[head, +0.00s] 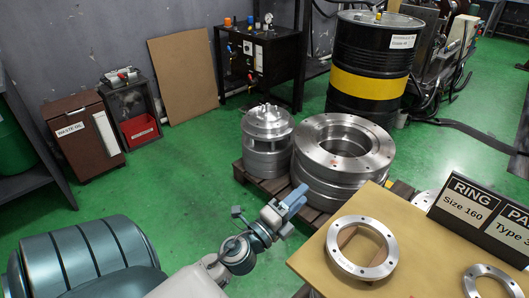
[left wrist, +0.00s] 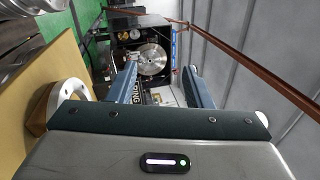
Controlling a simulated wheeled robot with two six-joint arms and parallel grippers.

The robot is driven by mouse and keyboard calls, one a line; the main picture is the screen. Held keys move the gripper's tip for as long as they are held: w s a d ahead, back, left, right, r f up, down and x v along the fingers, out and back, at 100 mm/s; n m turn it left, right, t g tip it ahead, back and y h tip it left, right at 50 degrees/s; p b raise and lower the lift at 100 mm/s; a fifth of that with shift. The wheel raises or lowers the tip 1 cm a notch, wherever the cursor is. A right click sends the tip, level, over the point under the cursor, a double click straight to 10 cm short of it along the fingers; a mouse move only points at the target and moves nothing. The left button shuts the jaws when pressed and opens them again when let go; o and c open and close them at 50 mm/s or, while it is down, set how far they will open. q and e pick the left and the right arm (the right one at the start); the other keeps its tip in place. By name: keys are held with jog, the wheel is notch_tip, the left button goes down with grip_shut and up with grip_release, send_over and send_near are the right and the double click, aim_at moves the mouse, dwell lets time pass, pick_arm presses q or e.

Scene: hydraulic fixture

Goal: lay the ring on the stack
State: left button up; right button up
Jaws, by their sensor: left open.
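A flat steel ring (head: 333,258) with bolt holes sits on the tan table at the lower right. Brown wood shows through its middle. In the left wrist view a pale ring (left wrist: 67,92) on a brown block shows at the left edge, partly hidden by my gripper. A stack of wide steel rings (head: 325,190) stands on a pallet behind the table. My left gripper (head: 290,203) is in front of the stack and left of the table ring, apart from that ring. In the left wrist view its two fingers (left wrist: 160,88) are spread with nothing held between them. My right gripper is out of view.
A second ring (head: 488,284) lies at the lower right, cut off by the frame. A sign (head: 472,207) reading "RING Size 160" stands on the table (head: 415,268). A steel cylinder assembly (head: 265,150) stands left of the stack. A black-yellow drum (head: 370,85) stands behind.

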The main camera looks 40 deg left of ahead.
pick_arm(q)
jog(key=s+a+f+n+g+y, duration=0.35)
jog(key=f+n+y, duration=0.2)
jog(key=n, duration=0.45)
jog(key=s+d+f+n+g+h, duration=0.2)
jog(key=s+d+f+n+g, duration=0.2)
jog(key=s+f+g, duration=0.1)
jog(key=s+d+f+n+g+h, duration=0.2)
jog(key=s+d+f+n+g, duration=0.3)
jog(key=s+f, duration=0.2)
jog(key=shift+s+f+n+h, duration=0.3)
jog(key=shift+s+f+h, duration=0.05)
jog(key=shift+s, duration=0.75)
